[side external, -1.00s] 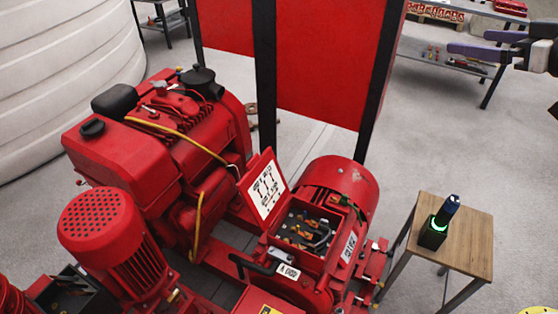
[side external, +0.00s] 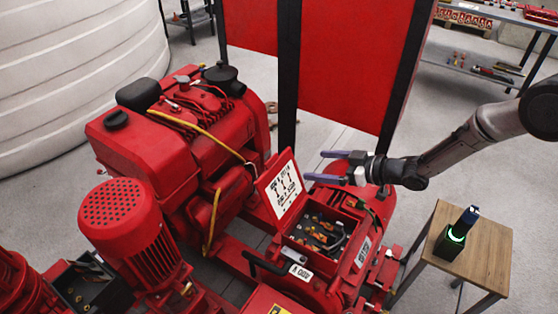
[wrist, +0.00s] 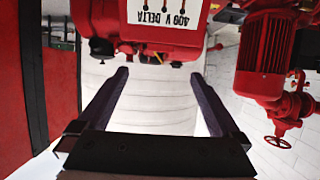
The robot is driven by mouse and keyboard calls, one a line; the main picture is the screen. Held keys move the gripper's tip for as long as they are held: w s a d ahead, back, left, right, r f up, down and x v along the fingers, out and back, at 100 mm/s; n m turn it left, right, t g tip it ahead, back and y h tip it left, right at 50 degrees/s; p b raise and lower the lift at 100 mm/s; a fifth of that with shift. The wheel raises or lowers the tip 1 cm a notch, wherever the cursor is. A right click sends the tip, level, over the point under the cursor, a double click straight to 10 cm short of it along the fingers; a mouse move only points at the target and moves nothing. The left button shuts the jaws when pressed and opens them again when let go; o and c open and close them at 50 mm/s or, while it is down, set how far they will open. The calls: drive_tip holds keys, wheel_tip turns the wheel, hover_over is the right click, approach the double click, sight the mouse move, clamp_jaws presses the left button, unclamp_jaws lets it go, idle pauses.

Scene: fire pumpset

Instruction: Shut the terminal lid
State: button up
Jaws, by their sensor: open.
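The red terminal lid (side external: 284,191) stands raised on the left edge of the terminal box (side external: 320,240), its white diagram side facing the box opening. Wiring and terminals show inside the open box. My gripper (side external: 328,166) is open and empty, above the red motor, to the right of and behind the lid, apart from it in the side view. In the wrist view, my two fingers (wrist: 161,78) are spread, and part of the lid with the label "400 V DELTA" (wrist: 165,18) shows at the top, upside down. The rest of the lid is cut off.
A red panel with black posts (side external: 345,60) stands behind the motor, close to my gripper. A red engine (side external: 180,130) is to the left. A white tank (side external: 75,80) is at the far left.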

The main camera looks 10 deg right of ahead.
sight(273, 160)
drive_tip(key=x, duration=1.3)
drive_tip(key=shift+w+a, duration=0.25)
drive_tip(key=shift+a, duration=0.1)
drive_tip(key=shift+c, duration=0.2)
clamp_jaws()
